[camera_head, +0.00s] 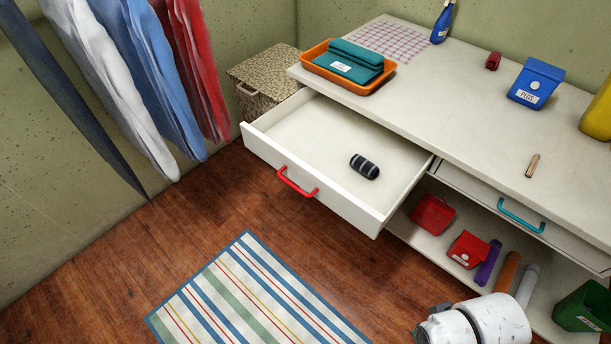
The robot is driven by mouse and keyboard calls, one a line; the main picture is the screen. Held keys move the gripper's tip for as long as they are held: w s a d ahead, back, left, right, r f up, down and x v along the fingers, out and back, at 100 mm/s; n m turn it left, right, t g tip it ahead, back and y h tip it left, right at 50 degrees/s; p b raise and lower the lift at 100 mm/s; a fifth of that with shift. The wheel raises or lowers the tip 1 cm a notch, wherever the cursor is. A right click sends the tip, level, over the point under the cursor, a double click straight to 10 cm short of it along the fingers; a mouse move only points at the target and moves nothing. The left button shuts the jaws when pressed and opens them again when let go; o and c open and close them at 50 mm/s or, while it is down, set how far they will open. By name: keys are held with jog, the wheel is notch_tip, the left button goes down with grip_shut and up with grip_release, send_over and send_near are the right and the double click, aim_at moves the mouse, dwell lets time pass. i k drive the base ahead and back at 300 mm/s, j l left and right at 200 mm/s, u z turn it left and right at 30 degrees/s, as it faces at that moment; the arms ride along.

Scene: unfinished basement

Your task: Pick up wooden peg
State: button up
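A small light-brown wooden peg (532,165) lies on the white countertop (460,110), on the right, above the closed drawer with the teal handle. Bare countertop surrounds it. A white rounded part of my arm shows at the bottom right, low in front of the shelf and well apart from the peg. My gripper's fingers are not in view.
An open drawer (330,130) juts out and holds a dark striped roll (364,166). A blue box (535,84), red item (493,61) and orange tray (312,54) stand on the counter. Clothes (125,90) hang left. A striped rug (255,295) covers the floor.

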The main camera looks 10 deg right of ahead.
aim_at(532, 167)
jog(key=z, duration=1.1)
jog(key=u, duration=0.95)
jog(key=l+u, duration=0.3)
jog(key=l, duration=0.35)
jog(key=l+u, duration=0.3)
jog(key=l, duration=0.35)
